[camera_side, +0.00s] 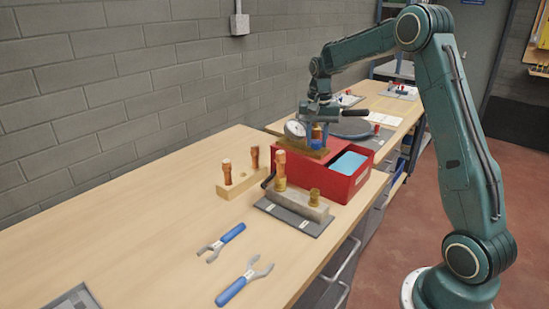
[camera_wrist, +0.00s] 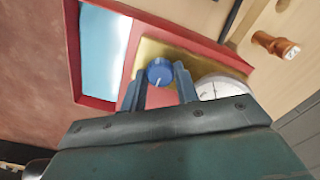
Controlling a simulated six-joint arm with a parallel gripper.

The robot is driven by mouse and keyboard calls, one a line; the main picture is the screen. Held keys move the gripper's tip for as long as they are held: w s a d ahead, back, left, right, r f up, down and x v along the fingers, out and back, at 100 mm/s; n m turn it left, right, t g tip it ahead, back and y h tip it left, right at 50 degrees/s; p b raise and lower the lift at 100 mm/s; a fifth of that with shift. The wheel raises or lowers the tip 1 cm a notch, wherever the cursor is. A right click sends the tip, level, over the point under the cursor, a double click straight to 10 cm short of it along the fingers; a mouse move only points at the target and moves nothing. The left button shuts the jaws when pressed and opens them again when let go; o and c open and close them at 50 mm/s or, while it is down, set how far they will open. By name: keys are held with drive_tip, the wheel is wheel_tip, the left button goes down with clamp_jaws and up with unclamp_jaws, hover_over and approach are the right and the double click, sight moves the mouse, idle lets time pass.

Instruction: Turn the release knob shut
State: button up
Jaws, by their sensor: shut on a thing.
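The release knob (camera_wrist: 159,72) is a round blue knob with a white pointer line, seen from above in the wrist view. My gripper (camera_wrist: 160,84) has one finger on each side of it and is shut on it. The knob sits on a brass-coloured block (camera_wrist: 186,62) beside a round white gauge (camera_wrist: 218,88), partly hidden by my gripper body. In the side view the gauge (camera_side: 295,129) faces the camera, and my gripper (camera_side: 317,134) reaches down beside it, where the knob cannot be made out clearly.
The block stands on a red case (camera_side: 336,191) with a light blue compartment (camera_side: 348,163). A grey block with brass fittings (camera_side: 300,206) stands in front, and a wooden holder with copper-coloured pieces (camera_side: 238,186) is to the left. Two blue-handled tools (camera_side: 232,290) lie nearer the camera.

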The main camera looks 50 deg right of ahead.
sight(317, 142)
drive_tip(key=o, duration=1)
drive_tip(key=shift+c, duration=0.2)
drive_tip(key=shift+r, duration=0.15)
wheel_tip(317, 142, up, 14)
drive_tip(key=shift+f, duration=0.2)
